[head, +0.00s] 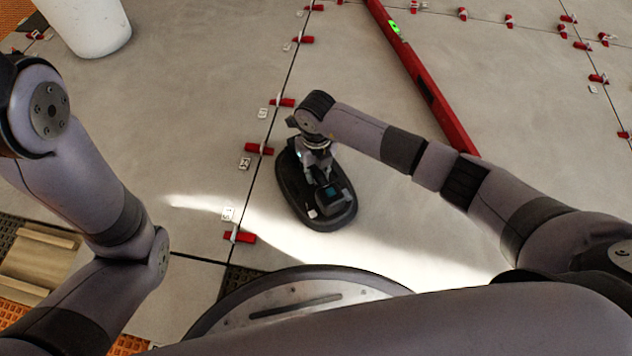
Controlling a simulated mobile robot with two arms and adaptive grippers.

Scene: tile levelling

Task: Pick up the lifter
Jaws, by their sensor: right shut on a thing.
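The lifter (331,209) is a dark oval pad with a black body and handle on top. It sits on a grey floor tile just right of a tile joint, in the middle of the head view. My right gripper (318,172) comes down onto it from above and is shut on its handle. The wrist and fingers hide part of the handle, and the lifter appears to rest flat on the tile. My left arm shows at the left side, but its gripper is not in view.
A red spirit level (428,85) lies on the tiles beyond my right arm. Red levelling wedges (259,149) with white clips line the joints. A white bucket (88,25) stands at the upper left. An orange mat (22,294) and wooden pieces lie at lower left.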

